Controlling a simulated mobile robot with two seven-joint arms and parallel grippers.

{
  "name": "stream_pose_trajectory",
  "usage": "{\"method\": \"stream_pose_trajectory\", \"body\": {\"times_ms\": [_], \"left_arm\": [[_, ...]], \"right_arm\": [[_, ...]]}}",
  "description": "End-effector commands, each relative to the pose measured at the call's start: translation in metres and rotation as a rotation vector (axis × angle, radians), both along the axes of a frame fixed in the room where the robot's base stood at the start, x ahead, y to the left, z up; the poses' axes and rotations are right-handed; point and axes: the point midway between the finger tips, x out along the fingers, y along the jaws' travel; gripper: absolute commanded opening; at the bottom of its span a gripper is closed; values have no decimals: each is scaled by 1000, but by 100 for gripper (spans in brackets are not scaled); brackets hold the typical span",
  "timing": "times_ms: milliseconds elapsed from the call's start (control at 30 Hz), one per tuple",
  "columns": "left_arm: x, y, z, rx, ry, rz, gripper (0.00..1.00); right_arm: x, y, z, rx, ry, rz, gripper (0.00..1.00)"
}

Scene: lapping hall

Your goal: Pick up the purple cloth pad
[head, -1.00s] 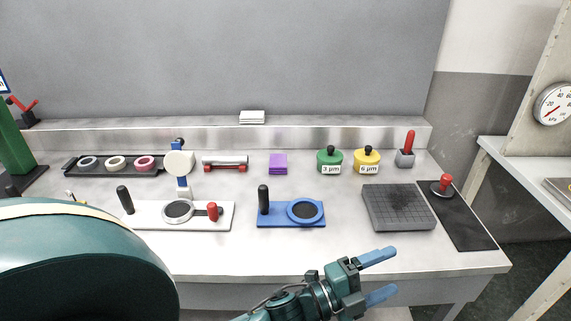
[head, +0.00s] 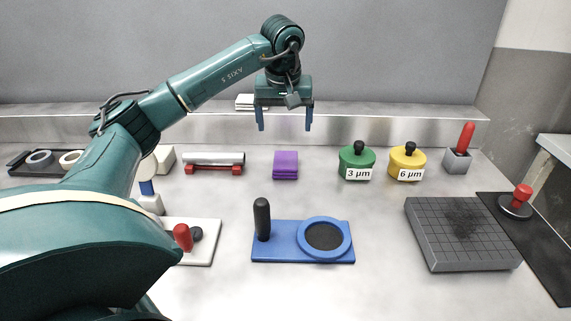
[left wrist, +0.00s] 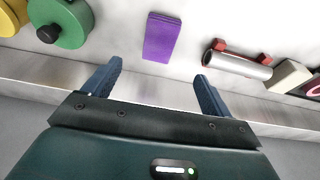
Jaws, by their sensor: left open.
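The purple cloth pad (head: 286,165) lies on the grey bench top, between a silver roller on a red stand and the green 3 µm pot. It looks like a small folded stack. My left gripper (head: 285,128) is open and empty, fingers pointing down, above and behind the pad in the head view. In the left wrist view the pad (left wrist: 159,38) lies beyond the open blue fingers of my left gripper (left wrist: 158,78), roughly centred between them and apart from them. My right gripper does not show.
The silver roller (head: 214,160) is left of the pad. The green pot (head: 356,164) and yellow pot (head: 407,163) are to its right. A blue plate (head: 285,253) with a black handle stands in front. A gridded grey block (head: 460,240) is at right.

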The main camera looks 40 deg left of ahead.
Motion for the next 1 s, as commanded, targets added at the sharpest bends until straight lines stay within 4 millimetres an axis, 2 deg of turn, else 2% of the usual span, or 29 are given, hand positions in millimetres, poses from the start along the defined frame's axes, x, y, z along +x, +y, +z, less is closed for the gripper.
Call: {"method": "stream_pose_trajectory", "body": {"times_ms": [400, 667, 900, 1000], "left_arm": [[13, 14, -65, 11, 5, 0, 85], [17, 16, -80, 9, 4, -1, 85], [25, 20, -114, 9, 7, 0, 85], [27, 22, -123, 9, 4, -1, 85]], "right_arm": [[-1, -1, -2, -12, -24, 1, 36], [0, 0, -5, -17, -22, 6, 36], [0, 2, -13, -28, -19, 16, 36], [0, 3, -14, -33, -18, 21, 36]]}}
